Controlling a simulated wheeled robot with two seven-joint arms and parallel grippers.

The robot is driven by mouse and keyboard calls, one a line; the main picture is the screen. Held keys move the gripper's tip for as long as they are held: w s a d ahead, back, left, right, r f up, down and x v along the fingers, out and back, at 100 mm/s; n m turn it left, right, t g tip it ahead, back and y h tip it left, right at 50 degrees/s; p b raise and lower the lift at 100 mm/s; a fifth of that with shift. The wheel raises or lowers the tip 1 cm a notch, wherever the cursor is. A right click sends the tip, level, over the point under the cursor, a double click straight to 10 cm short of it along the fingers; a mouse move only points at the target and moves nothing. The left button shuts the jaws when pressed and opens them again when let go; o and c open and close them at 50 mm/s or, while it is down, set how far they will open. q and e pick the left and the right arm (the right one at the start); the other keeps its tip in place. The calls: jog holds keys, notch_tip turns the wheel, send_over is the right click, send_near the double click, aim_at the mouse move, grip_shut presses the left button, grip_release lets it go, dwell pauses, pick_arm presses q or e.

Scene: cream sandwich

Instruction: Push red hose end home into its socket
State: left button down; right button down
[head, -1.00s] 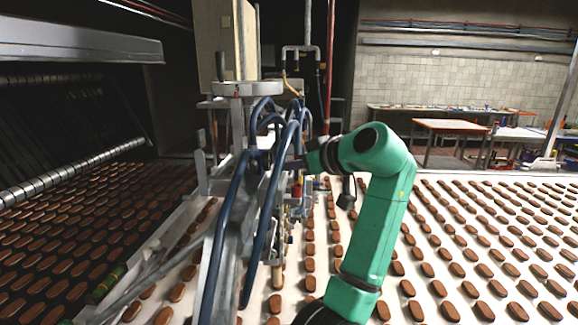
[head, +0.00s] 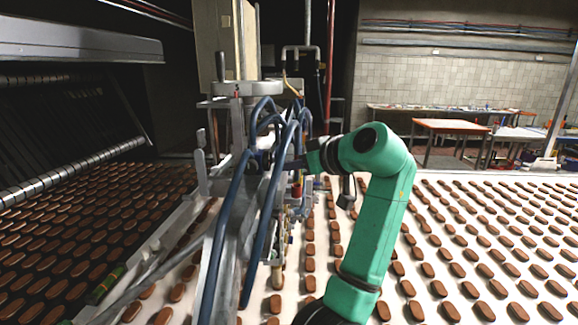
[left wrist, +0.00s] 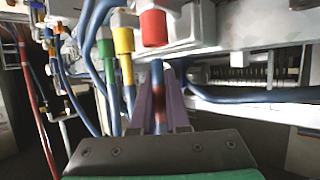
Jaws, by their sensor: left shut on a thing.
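In the left wrist view, the two purple fingers of my left gripper (left wrist: 160,103) are closed around a blue hose with a red band (left wrist: 157,80). The hose stands roughly upright, its upper end just under a red socket (left wrist: 153,28). The view does not show clearly whether the end touches the socket or a small gap is left. In the head view, my green arm reaches left to the machine, and my left gripper (head: 292,165) is among the blue hoses, partly hidden. My right gripper is not in view.
A yellow socket (left wrist: 123,40) and a green one (left wrist: 107,48), each with a hose, sit close left of the red socket. Thick blue hoses (head: 229,230) arch in front of the machine. Biscuit rows cover the pale belt (head: 350,290) below.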

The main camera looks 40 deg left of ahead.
pick_arm(q)
jog(key=shift+f+b, duration=0.85)
jog(key=shift+f, duration=0.25)
jog(key=shift+r, duration=0.1)
jog(key=shift+r+p, duration=0.65)
jog(key=shift+r, duration=0.05)
jog(key=shift+f+b, duration=0.65)
jog(key=shift+f, duration=0.05)
dwell(0.6)
jog(key=c, duration=0.8)
grip_release()
jog(key=shift+c, duration=0.2)
jog(key=shift+w+d+f, duration=0.1)
jog(key=shift+w, duration=0.05)
